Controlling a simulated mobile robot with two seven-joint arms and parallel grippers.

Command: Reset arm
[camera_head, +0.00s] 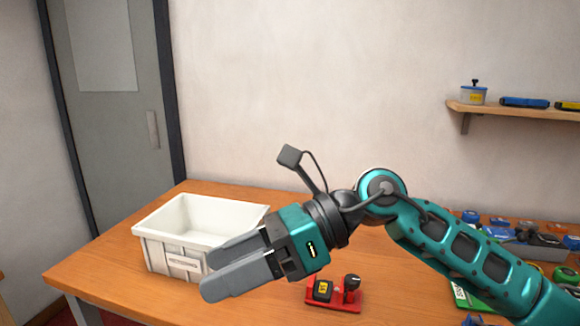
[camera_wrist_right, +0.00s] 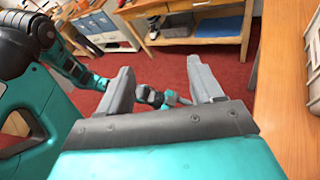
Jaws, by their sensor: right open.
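My right gripper (camera_head: 222,268) reaches in from the right in the head view, with its grey fingers pointing left in front of the white bin. In the right wrist view its two fingers (camera_wrist_right: 160,88) stand wide apart with nothing between them. It is open and empty, and it hides part of the bin's front right. My right arm is teal and stretches across the right half of the head view. My left gripper does not show in the head view.
A white labelled bin (camera_head: 160,250) stands at the left of the wooden bench (camera_head: 110,262). A red stand (camera_head: 347,301) with small black items sits below my right arm. Several tools and parts crowd the right side. A wall shelf (camera_head: 520,111) hangs at upper right.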

